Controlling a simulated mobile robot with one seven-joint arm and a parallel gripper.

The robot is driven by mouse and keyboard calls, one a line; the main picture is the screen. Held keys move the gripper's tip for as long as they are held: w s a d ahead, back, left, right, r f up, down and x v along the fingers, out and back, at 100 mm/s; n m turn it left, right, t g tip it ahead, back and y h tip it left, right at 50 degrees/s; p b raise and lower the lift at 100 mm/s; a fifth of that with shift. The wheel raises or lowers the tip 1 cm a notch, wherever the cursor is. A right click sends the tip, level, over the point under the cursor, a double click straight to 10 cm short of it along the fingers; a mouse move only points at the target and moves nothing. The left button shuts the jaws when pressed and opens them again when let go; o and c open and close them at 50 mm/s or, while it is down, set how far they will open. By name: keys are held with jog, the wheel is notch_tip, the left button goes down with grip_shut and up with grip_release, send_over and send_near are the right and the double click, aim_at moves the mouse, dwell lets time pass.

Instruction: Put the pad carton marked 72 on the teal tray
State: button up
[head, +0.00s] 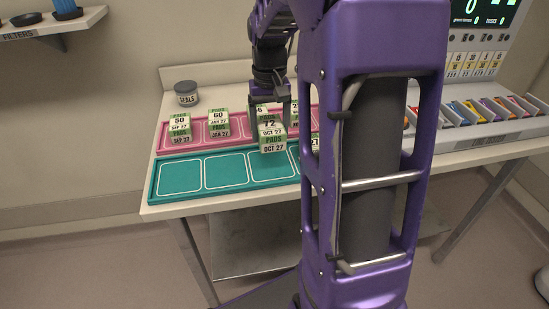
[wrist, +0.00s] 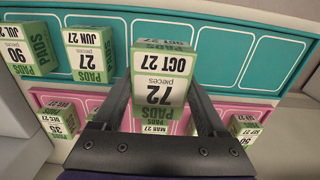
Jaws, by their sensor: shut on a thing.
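The green-and-white pad carton marked 72 (head: 271,137) is between the fingers of my gripper (head: 268,108). It appears raised, near where the pink and teal trays meet. In the wrist view, my gripper (wrist: 160,95) is shut on the carton (wrist: 161,75), and its 72 and OCT 27 labels appear upside down. The teal tray (head: 180,178) has outlined compartments; those at its left are empty. In the wrist view, cartons marked 27 (wrist: 90,58) and 90 (wrist: 27,52) stand on the teal tray (wrist: 262,58). My arm hides the tray's right part in the head view.
Behind the teal tray, the pink tray (head: 196,131) holds several cartons, including 50 (head: 180,127) and 60 (head: 218,122). A grey SEALS tub (head: 187,93) stands behind it. Colourful bins (head: 480,110) and a monitor (head: 484,25) are at the right.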

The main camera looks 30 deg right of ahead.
aim_at(270, 124)
notch_tip(270, 124, down, 7)
jog(key=shift+f+b, duration=0.1)
jog(key=shift+b, duration=0.4)
jog(key=shift+f, duration=0.15)
jog(key=o, duration=1.5)
notch_tip(270, 124, up, 12)
jog(key=shift+r+p, duration=0.25)
jog(key=shift+p, duration=0.75)
